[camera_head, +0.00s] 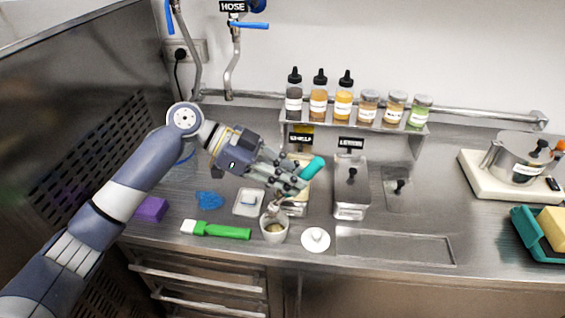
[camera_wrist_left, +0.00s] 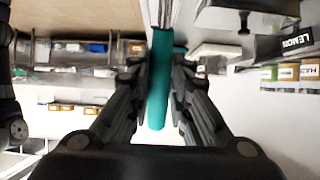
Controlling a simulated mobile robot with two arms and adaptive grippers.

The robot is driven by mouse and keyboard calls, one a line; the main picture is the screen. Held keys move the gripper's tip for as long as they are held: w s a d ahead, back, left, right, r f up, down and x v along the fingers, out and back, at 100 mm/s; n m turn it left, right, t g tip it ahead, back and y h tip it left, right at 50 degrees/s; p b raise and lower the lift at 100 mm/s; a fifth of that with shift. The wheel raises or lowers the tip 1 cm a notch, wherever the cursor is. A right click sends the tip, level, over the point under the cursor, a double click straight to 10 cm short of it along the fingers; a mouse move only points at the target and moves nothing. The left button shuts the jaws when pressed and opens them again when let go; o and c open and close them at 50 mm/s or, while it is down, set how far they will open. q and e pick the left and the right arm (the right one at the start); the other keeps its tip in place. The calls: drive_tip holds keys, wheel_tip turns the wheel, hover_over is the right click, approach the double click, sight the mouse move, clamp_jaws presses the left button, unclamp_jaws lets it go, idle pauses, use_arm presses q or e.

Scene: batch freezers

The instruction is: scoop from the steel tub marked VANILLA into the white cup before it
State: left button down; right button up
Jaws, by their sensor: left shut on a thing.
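My left gripper (camera_head: 290,182) is shut on the teal handle (camera_head: 313,168) of a scoop. The handle also shows between the fingers in the left wrist view (camera_wrist_left: 160,85). The scoop's metal end (camera_head: 274,208) points down at the mouth of the white cup (camera_head: 274,236); I cannot tell if it touches the cup. The cup stands upright with something pale inside. A steel tub (camera_head: 296,209) stands just behind the cup, largely hidden by my gripper. The label above it (camera_head: 300,138) is too blurred to read surely. My right gripper is not in view.
A second steel tub (camera_head: 350,205) stands right of the first, below the LEMON sign (camera_wrist_left: 299,41). A white lid-like disc (camera_head: 316,239), a green brush (camera_head: 220,231), a blue cloth (camera_head: 209,200) and a small white dish (camera_head: 248,202) lie around. Bottles (camera_head: 319,98) line the shelf behind.

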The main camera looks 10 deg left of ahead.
use_arm(q)
drive_tip(key=d+y+p, duration=0.1)
drive_tip(key=d+f+y+p, duration=0.1)
drive_tip(key=d+y+p, duration=0.1)
drive_tip(key=shift+d, duration=0.1)
drive_tip(key=d+f+y+p, duration=0.1)
drive_tip(key=y+p, duration=0.1)
drive_tip(key=d+f+y+p, duration=0.1)
drive_tip(key=y+p, duration=0.2)
drive_tip(key=d+f+y+p, duration=0.2)
drive_tip(key=shift+y+p, duration=0.35)
drive_tip(key=shift+y, duration=0.05)
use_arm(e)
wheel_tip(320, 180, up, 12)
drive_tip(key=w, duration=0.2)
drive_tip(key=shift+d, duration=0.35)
use_arm(q)
drive_tip(key=shift+d, duration=0.15)
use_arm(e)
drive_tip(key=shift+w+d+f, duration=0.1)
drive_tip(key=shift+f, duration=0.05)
